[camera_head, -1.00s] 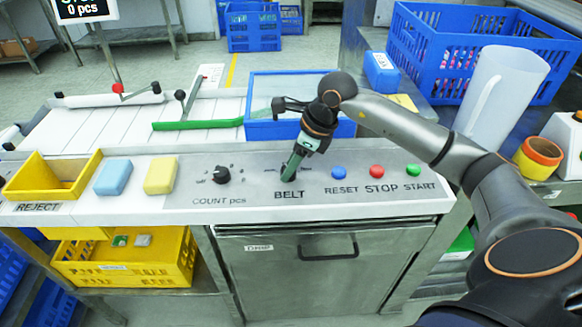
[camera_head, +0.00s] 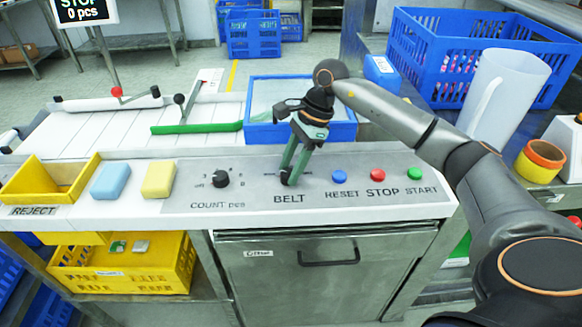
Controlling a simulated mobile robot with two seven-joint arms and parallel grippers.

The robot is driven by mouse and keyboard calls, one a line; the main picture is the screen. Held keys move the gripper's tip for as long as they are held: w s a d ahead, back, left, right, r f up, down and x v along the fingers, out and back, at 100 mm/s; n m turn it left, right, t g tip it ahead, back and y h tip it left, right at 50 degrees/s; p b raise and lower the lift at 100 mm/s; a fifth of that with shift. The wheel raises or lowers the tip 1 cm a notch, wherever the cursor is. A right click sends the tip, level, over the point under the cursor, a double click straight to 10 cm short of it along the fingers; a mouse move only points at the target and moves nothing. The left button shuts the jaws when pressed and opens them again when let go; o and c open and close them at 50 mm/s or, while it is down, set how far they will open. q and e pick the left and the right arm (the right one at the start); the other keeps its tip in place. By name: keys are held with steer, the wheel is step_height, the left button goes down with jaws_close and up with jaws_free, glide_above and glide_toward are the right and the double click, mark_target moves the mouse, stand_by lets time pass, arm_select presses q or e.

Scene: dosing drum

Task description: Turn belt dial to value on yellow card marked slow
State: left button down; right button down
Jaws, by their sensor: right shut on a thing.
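The belt dial (camera_head: 286,178) is a small black knob above the word BELT on the grey control panel. My right gripper (camera_head: 290,174) points down at it and is shut on it, its green fingers on either side. The fingers hide most of the knob and its scale, so the setting cannot be read. My left gripper is not in view.
The count dial (camera_head: 220,178) is left of the belt dial. Blue reset (camera_head: 339,176), red stop (camera_head: 377,174) and green start (camera_head: 414,173) buttons are to the right. Yellow (camera_head: 158,179) and blue (camera_head: 111,180) blocks lie at left. A blue bin (camera_head: 345,131) stands behind the panel.

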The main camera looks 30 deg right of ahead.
stand_by(0.5)
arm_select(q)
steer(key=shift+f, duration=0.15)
arm_select(e)
steer(key=shift+c, duration=1.9)
jaws_free()
steer(key=shift+r, duration=0.1)
arm_select(q)
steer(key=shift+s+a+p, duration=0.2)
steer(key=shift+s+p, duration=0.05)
steer(key=shift+p, duration=0.15)
arm_select(e)
steer(key=v, duration=1.2)
steer(key=shift+r, duration=0.25)
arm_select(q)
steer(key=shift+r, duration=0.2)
arm_select(e)
steer(key=shift+f, duration=0.1)
